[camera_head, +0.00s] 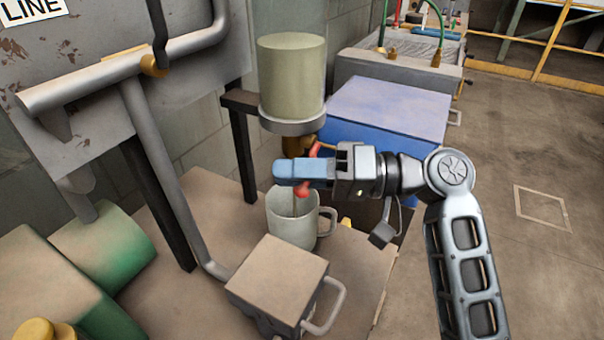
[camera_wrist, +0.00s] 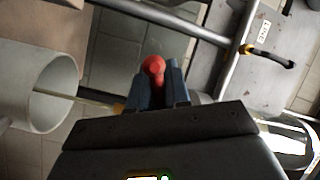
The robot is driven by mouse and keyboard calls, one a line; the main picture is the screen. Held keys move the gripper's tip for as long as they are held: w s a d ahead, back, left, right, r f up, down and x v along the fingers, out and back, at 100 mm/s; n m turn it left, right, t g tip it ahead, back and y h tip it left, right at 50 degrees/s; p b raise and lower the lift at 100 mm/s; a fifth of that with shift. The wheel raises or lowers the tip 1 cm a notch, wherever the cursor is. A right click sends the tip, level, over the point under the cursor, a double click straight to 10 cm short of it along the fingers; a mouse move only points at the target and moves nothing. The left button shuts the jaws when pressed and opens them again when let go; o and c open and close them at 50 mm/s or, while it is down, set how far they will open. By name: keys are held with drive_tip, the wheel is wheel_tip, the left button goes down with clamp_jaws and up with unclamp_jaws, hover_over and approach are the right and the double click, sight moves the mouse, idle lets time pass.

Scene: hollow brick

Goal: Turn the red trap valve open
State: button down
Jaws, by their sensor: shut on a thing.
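The trap is a grey-green cylinder (camera_head: 291,78) with a brass fitting (camera_head: 297,145) beneath it. The red valve handle (camera_head: 312,150) shows above and below my blue fingers in the head view. My gripper (camera_head: 287,172) is shut on the handle, just under the fitting. In the wrist view, the handle's round red end (camera_wrist: 153,67) sits between my two fingertips (camera_wrist: 155,84). Most of the handle and part of the fitting are hidden by the fingers. A thin line runs between the fitting area and the mug; I cannot tell if it is liquid.
A pale mug (camera_head: 291,222) stands upright below the fitting, close under my gripper. A lidded box (camera_head: 278,265) with a handle stands in front. A blue box (camera_head: 385,112) is behind my wrist. Grey pipes (camera_head: 120,75) run at left. The floor at right is clear.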

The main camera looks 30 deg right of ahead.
drive_tip(key=f+n+h+b, duration=0.1)
drive_tip(key=d+f+n+b, duration=0.1)
drive_tip(key=n, duration=0.1)
drive_tip(key=shift+w+n+h, duration=0.3)
drive_tip(key=shift+w+h, duration=0.1)
drive_tip(key=shift+w+d+f+n+h+b, duration=0.2)
drive_tip(key=shift+d+f+n+h+b, duration=0.1)
drive_tip(key=shift+n+h+b, duration=0.25)
drive_tip(key=shift+w+d+f+n+h+b, duration=0.25)
drive_tip(key=shift+n+b, duration=0.2)
drive_tip(key=shift+n, duration=0.3)
drive_tip(key=shift+d+r, duration=0.1)
drive_tip(key=c, duration=1.2)
unclamp_jaws()
drive_tip(key=shift+o, duration=0.2)
drive_tip(key=shift+r, duration=0.1)
